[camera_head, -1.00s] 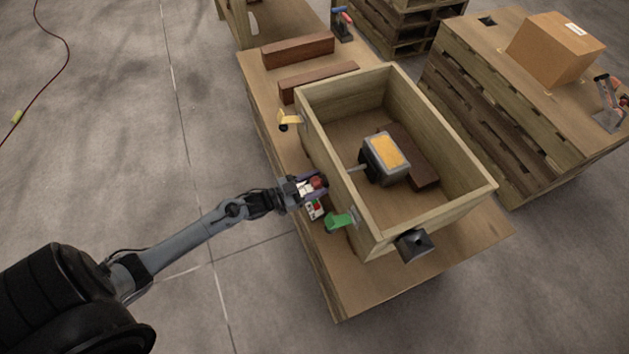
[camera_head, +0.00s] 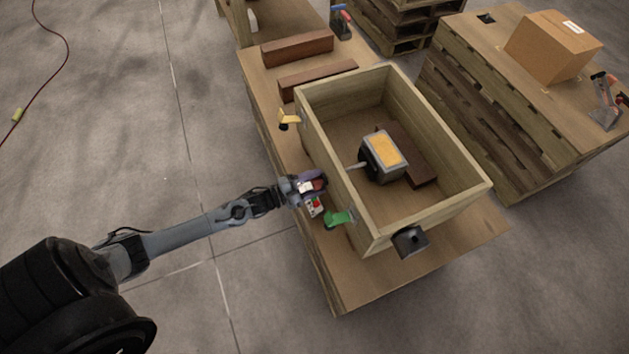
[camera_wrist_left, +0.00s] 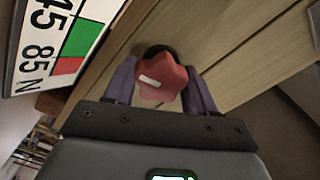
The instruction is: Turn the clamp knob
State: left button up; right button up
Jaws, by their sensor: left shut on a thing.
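The clamp knob is red and lobed with a white mark; it shows best in the left wrist view (camera_wrist_left: 163,80), against the side of the wooden box. My left gripper (camera_head: 312,186) is at the near left side of the box. In the left wrist view its purple fingers (camera_wrist_left: 160,86) stand on both sides of the knob, shut on it. In the head view the knob is mostly hidden by the fingers. My right gripper is not in view.
The open wooden box (camera_head: 440,208) holds a grey device with a yellow top (camera_head: 382,150). A green part (camera_head: 338,217) and a yellow part (camera_head: 289,119) sit along its near side. A label with numbers (camera_wrist_left: 50,40) is beside the knob.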

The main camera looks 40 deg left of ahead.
pick_arm(q)
jog(key=shift+m, duration=0.9)
jog(key=o, duration=0.9)
jog(key=shift+o, duration=0.2)
jog(key=p+v, duration=0.2)
jog(key=v, duration=0.8)
jog(key=shift+s+a+p, duration=0.2)
jog(key=shift+s+p, duration=0.1)
jog(key=shift+s, duration=0.05)
